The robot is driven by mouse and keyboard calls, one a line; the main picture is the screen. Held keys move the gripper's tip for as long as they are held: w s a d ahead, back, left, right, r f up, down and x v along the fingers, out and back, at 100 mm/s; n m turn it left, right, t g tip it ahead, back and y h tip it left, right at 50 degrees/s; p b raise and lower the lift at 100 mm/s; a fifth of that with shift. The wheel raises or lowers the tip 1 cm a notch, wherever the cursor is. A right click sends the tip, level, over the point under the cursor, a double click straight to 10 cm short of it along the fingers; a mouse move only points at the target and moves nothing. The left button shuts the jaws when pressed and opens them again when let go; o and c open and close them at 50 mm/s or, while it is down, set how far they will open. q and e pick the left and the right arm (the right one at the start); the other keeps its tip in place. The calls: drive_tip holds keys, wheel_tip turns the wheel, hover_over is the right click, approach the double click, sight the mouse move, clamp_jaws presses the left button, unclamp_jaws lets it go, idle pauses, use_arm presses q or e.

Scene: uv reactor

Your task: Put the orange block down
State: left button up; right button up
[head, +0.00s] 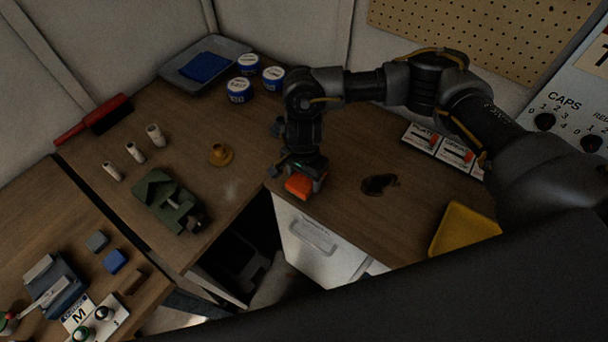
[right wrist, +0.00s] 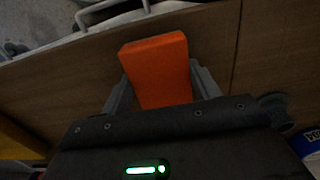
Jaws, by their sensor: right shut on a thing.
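The orange block (head: 299,186) is in my right gripper (head: 304,176), near the front edge of the wooden worktop (head: 345,212). In the right wrist view the orange block (right wrist: 158,66) sits between the two fingers of my right gripper (right wrist: 162,90), which is shut on it. The worktop lies behind the block there, with its edge near the top. I cannot tell whether the block touches the worktop or hangs just above it. My left gripper is not seen in either view.
A dark scrap (head: 379,184) and a yellow tray (head: 466,228) lie to the right. A green vise (head: 168,200) and a small brass piece (head: 221,154) stand to the left. Blue-and-white tins (head: 239,90) stand behind. A white drawer unit (head: 318,246) is below the edge.

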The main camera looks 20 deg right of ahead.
sight(304, 178)
drive_tip(key=shift+f+b, duration=0.25)
drive_tip(key=shift+b, duration=0.05)
drive_tip(key=o, duration=1.3)
drive_tip(key=shift+r, duration=0.1)
drive_tip(key=shift+c, duration=0.2)
drive_tip(key=shift+r, duration=0.35)
wheel_tip(304, 178, up, 12)
drive_tip(key=b, duration=0.3)
drive_tip(key=shift+f, duration=0.2)
